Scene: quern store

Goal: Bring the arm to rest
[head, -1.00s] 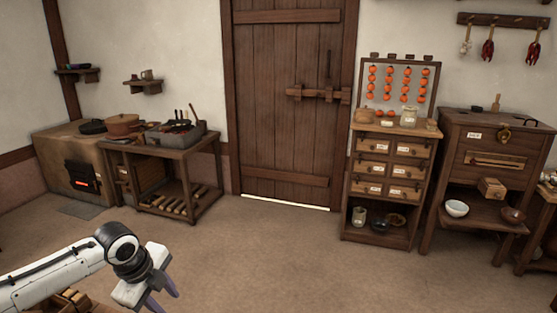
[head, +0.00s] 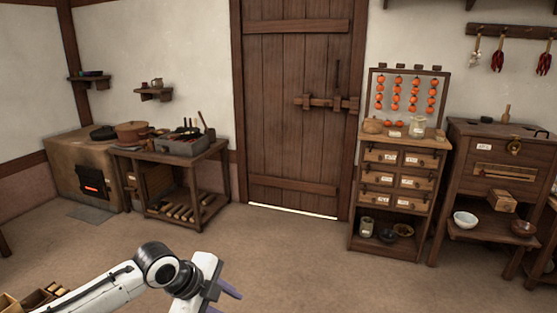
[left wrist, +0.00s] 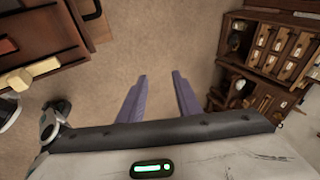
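My left gripper (head: 222,297) is in the lower left of the head view, on the white arm that comes in from the left. It is out over bare floor, with its purple fingers pointing right and touching nothing visible. In the left wrist view the two fingers (left wrist: 160,92) stand apart with only brown floor between them, so the gripper is open and empty. My right gripper shows in neither view.
A wooden door (head: 292,110) is in the back wall. A workbench (head: 180,155) with a tray and a stove (head: 80,175) stand left. A drawer cabinet (head: 395,195) and a chest (head: 480,180) stand right. The floor (head: 300,260) between is clear.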

